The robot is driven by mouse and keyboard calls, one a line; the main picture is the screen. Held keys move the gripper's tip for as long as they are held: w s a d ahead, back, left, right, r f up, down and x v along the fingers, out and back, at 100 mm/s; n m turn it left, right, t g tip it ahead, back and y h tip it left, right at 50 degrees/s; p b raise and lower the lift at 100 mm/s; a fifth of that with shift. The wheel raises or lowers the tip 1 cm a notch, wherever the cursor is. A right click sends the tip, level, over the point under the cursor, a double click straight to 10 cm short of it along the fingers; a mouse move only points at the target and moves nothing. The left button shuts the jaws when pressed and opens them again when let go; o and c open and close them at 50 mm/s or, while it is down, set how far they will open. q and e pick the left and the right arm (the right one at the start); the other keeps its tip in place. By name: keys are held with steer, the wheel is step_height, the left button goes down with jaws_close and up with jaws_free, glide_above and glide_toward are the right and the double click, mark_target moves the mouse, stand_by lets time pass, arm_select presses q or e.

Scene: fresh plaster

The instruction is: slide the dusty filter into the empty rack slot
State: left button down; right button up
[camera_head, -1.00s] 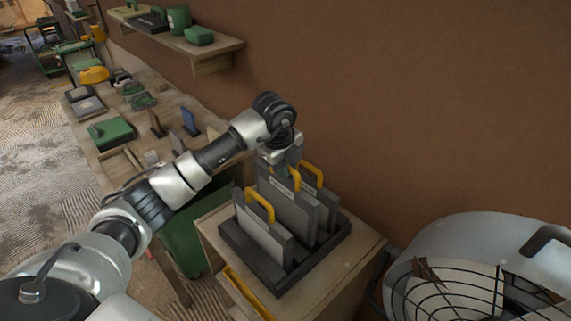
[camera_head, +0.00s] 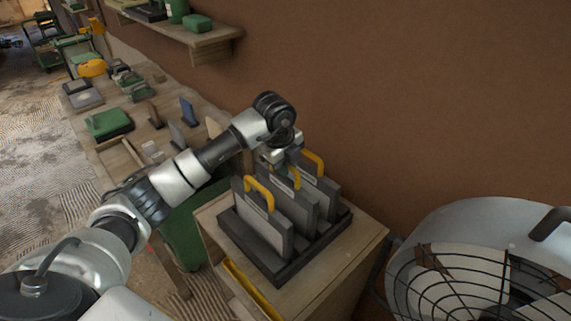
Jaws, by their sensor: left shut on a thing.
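The dark rack (camera_head: 262,268) stands on a small wooden stand and holds three flat grey filters with yellow handles, all upright. My left gripper (camera_head: 288,168) is above the middle filter (camera_head: 297,205) and shut on its yellow handle, which the gripper partly hides. This middle filter sits down in the rack between the front filter (camera_head: 262,221) and the back filter (camera_head: 326,188), its top about level with theirs. Its lower edge is hidden by the front filter. I cannot make out dust on its face. My right gripper is out of view.
A large fan with a wire grille (camera_head: 480,280) stands at the lower right, near the wooden stand (camera_head: 345,278). A long workbench (camera_head: 112,158) with green cases and small tools runs along the brown wall, under a shelf (camera_head: 200,42).

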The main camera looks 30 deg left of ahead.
arm_select(q)
steer(key=shift+f, duration=0.1)
steer(key=shift+f+b, duration=0.4)
steer(key=shift+f, duration=0.15)
steer(key=c, duration=1)
jaws_free()
steer(key=shift+r, duration=0.1)
steer(key=shift+c, duration=0.2)
step_height(320, 180, up, 11)
steer(key=s+b, duration=0.2)
steer(key=shift+a+f, duration=0.2)
steer(key=shift+a, duration=0.15)
steer(key=shift+f, duration=0.1)
